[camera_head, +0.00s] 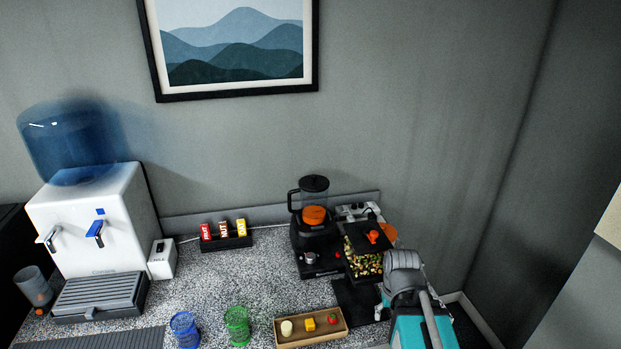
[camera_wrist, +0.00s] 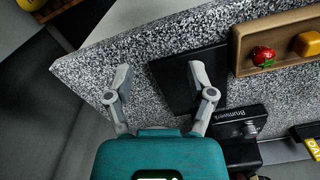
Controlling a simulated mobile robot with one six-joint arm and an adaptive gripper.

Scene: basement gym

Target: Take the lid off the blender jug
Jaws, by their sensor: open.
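The blender jug (camera_head: 324,197) is clear with a dark handle on its left and stands upright on a black base (camera_head: 312,258) against the wall. Its black lid (camera_head: 314,183) sits on top of the jug. Something orange (camera_head: 315,214) shows in the lower jug. My gripper (camera_wrist: 158,78) is open and empty, its fingers above the counter's edge beside a black mat. In the head view my arm is right of and nearer than the blender, and the fingertips are mostly hidden. The wrist view does not show the jug or lid.
A container (camera_head: 363,264) of colourful bits with a dark top and orange knob stands right of the blender. A wooden tray (camera_head: 281,338) with small foods and the black mat (camera_head: 356,302) lie in front. Green (camera_head: 237,325) and blue (camera_head: 185,330) cups stand left.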

